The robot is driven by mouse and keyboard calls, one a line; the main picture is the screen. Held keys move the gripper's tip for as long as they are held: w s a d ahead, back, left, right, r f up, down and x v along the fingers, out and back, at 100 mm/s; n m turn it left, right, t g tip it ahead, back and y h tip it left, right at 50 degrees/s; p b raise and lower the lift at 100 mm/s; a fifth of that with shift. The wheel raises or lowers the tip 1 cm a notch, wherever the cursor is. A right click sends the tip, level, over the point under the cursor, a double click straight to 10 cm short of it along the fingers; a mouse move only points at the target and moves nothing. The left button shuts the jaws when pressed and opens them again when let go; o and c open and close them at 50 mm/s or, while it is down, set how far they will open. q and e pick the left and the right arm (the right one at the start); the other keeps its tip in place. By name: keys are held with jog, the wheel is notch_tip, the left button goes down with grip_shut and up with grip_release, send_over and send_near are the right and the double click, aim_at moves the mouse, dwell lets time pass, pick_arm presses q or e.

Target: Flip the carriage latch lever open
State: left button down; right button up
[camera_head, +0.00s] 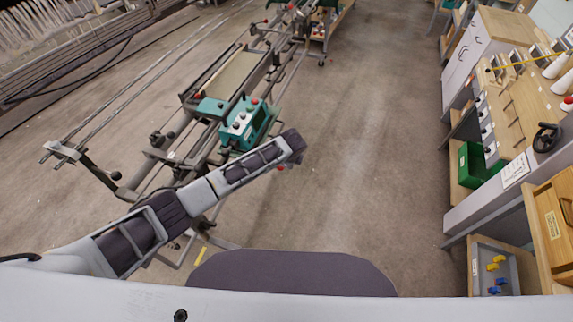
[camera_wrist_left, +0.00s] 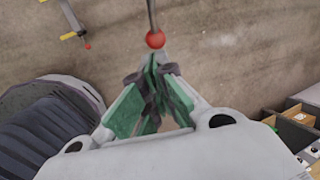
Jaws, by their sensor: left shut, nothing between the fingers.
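In the left wrist view a red ball knob (camera_wrist_left: 155,40) sits on a thin metal lever that comes in from the top edge. My left gripper (camera_wrist_left: 153,62) is shut and empty, with its green-padded fingers together just below the knob. I cannot tell whether the fingertips touch it. In the head view my left arm reaches across the carriage frame, past the teal control box (camera_head: 246,125). A small red knob (camera_head: 280,167) shows just below the arm's end. The gripper itself is hidden there. My right gripper is in neither view.
The carriage's rails and frame (camera_head: 160,152) run beneath and beside my left arm. Open concrete floor (camera_head: 360,150) lies to the right. Workbenches with a green bin (camera_head: 474,165) and a tray (camera_head: 487,244) of yellow and blue pieces line the right side.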

pick_arm(q)
jog(key=v, duration=0.8)
jog(key=shift+s+d+b, duration=0.2)
jog(key=shift+d+b, duration=0.05)
jog(key=shift+b, duration=0.05)
dwell(0.5)
jog(key=s+a+f+n+h, duration=0.1)
jog(key=s+a+f+n, duration=0.3)
jog(key=f, duration=0.8)
jog(key=s+a+f+n+g, duration=0.1)
jog(key=s+a+f+n, duration=0.3)
jog(key=f, duration=0.8)
jog(key=s+a+f+n+h, duration=0.1)
jog(key=s+a+f+n, duration=0.3)
jog(key=f, duration=0.7)
jog(key=s+a+f+n, duration=0.2)
jog(key=s+a+f, duration=0.2)
jog(key=s, duration=0.9)
jog(key=s+a+f+n+g, duration=0.1)
jog(key=s+a+f, duration=0.3)
jog(key=s+f, duration=0.4)
jog(key=s+a+f+n+g+y+b, duration=0.1)
jog(key=s+a+f+n, duration=0.3)
jog(key=s, duration=1.5)
jog(key=shift+s+a+f, duration=0.25)
jog(key=shift+a+f, duration=0.25)
jog(key=shift+f, duration=0.4)
jog(key=shift+w, duration=0.15)
